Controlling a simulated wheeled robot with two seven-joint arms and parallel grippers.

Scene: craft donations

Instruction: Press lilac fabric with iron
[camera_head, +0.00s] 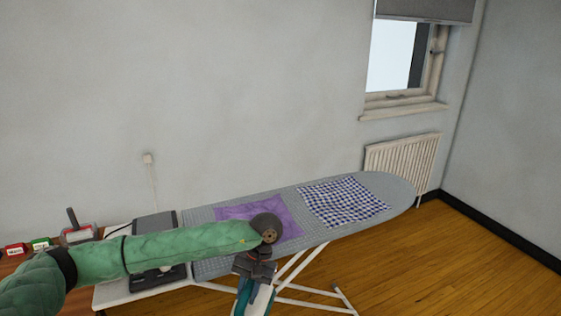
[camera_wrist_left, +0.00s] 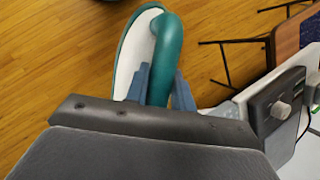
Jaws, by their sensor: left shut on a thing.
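The lilac fabric (camera_head: 287,222) lies on the grey ironing board (camera_head: 285,196), partly hidden behind my left arm and wrist. My left gripper (camera_head: 250,284) is shut on the iron (camera_head: 262,300), which is teal and white and hangs off the near side of the board, apart from the fabric. In the left wrist view my left gripper's fingers (camera_wrist_left: 162,88) close around the teal handle of the iron (camera_wrist_left: 167,52), with wooden floor behind it. My right gripper is in neither view.
A blue-checked cloth (camera_head: 343,203) lies on the board, right of the lilac fabric. A dark iron rest (camera_head: 155,222) with a knob is at the board's left end. A table with small boxes (camera_head: 40,243) stands at far left. The floor (camera_head: 440,260) at right is clear.

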